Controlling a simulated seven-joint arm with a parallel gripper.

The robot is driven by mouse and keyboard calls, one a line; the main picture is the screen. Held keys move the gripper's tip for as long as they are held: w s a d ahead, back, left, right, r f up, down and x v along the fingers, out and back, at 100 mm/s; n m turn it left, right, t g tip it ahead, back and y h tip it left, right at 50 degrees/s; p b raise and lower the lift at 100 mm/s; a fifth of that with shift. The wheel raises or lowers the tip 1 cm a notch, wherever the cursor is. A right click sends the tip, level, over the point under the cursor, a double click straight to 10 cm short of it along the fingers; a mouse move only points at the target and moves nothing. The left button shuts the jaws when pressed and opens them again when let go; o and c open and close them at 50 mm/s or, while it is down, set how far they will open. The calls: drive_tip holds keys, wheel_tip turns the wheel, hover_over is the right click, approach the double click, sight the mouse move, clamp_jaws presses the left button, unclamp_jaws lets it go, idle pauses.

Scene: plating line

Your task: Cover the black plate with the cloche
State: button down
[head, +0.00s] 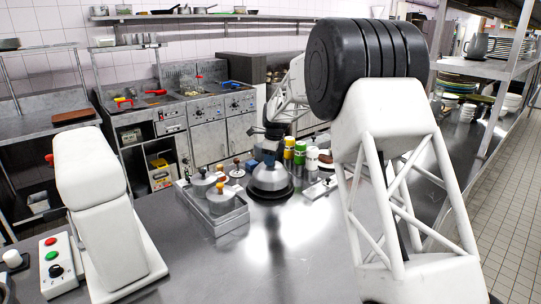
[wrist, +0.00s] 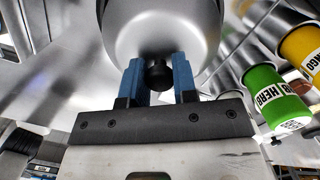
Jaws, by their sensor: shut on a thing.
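The steel cloche (head: 270,177) is a shiny dome. In the head view it is upright at the black plate (head: 287,192), whose dark rim shows around the dome's lower edge. I cannot tell whether the dome touches the plate. My gripper (head: 270,150) is above the dome, pointing down. In the wrist view the two blue fingers of my gripper (wrist: 158,78) are shut on the black knob of the cloche (wrist: 190,35). What lies under the dome is hidden.
Green (head: 300,153), yellow and white containers stand close behind on the right. A control box (head: 58,262) with buttons is at the left front. The front middle of the steel table is clear.

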drive_tip(key=shift+f, duration=0.7)
drive_tip(key=shift+f, duration=0.3)
idle(1.6)
drive_tip(key=shift+c, duration=1.7)
unclamp_jaws()
drive_tip(key=shift+r, duration=0.2)
drive_tip(key=shift+r, duration=3.25)
